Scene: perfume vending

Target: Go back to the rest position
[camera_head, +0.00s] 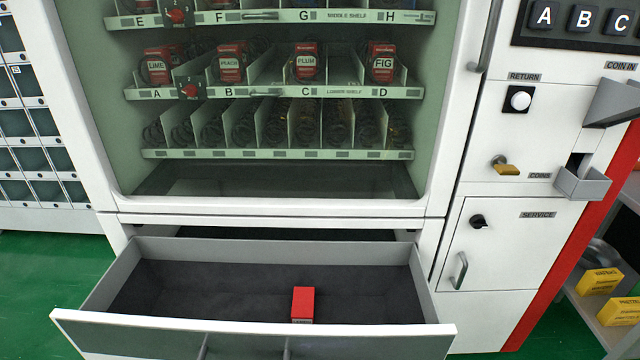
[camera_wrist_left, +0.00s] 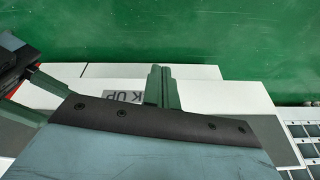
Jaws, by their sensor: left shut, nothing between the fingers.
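My left gripper (camera_wrist_left: 159,80) shows only in the left wrist view, with its two fingers together and nothing between them. It is above a white panel (camera_wrist_left: 215,95) with a partly hidden label that reads "K UP". Whether it touches the panel I cannot tell. Neither gripper is in the head view. There, the vending machine's lower drawer (camera_head: 95,292) is pulled open. A red box (camera_head: 303,303) stands in it, right of the middle.
Above the drawer, shelves hold red boxes, such as the PLUM box (camera_head: 306,62). At right are a coin tray (camera_head: 583,184), a service door (camera_head: 505,245) and a shelf with yellow boxes (camera_head: 601,281). Green floor (camera_head: 45,270) lies clear at left.

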